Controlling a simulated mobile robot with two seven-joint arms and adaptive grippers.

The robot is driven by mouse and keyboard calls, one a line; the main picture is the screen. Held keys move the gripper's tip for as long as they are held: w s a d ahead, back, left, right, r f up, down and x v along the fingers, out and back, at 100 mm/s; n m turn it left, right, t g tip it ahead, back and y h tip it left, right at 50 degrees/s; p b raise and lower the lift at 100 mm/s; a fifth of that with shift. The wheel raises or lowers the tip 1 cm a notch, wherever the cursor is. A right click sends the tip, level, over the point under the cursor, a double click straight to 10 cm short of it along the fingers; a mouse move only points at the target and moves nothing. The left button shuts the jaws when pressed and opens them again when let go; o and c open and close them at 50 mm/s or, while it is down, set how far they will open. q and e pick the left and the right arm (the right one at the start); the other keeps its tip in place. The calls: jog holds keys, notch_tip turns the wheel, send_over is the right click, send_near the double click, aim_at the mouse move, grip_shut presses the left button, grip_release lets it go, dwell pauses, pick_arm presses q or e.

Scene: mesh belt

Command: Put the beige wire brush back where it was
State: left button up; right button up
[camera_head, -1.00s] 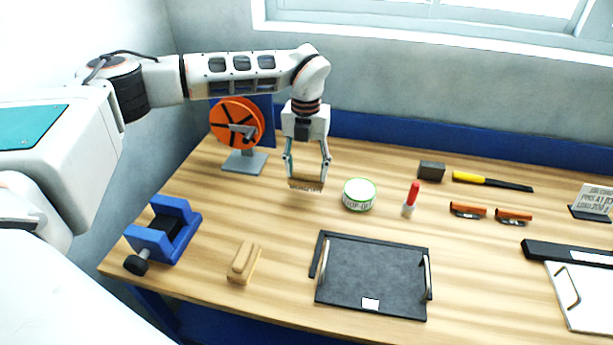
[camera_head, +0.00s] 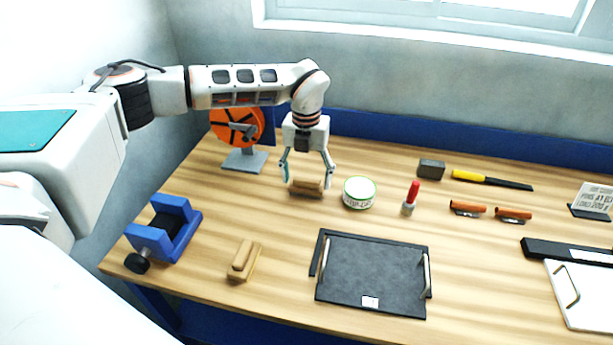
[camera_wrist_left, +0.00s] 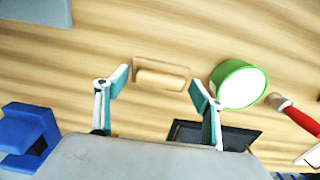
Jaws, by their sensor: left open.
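A beige wire brush (camera_head: 307,187) lies on the table below my left gripper (camera_head: 308,176), left of the green-rimmed tin. My left gripper is open, with its fingers apart on either side of the brush. In the left wrist view the brush (camera_wrist_left: 160,74) shows its rounded wooden grip, between the fingertips (camera_wrist_left: 160,86) and with a gap to each. Its bristles are hidden there. A second beige block with a raised grip (camera_head: 244,260) lies at the front left of the table. My right gripper is not in view.
The green-rimmed tin (camera_head: 359,192) stands close to the right finger, with a red-topped tube (camera_head: 411,198) beyond. An orange reel on a stand (camera_head: 238,125) is behind left. A blue holder (camera_head: 166,234) and a dark tray (camera_head: 374,275) lie nearer the front.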

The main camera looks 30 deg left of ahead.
aim_at(306, 179)
pick_arm(q)
jog(key=shift+r, duration=0.6)
notch_tip(306, 179, up, 11)
jog(key=b, duration=0.1)
jog(key=shift+b, duration=0.3)
pick_arm(e)
jog(key=shift+w+a+r+t+y, duration=0.3)
jog(key=shift+w+a, duration=0.2)
jog(key=shift+a, duration=0.2)
jog(key=shift+d, duration=0.1)
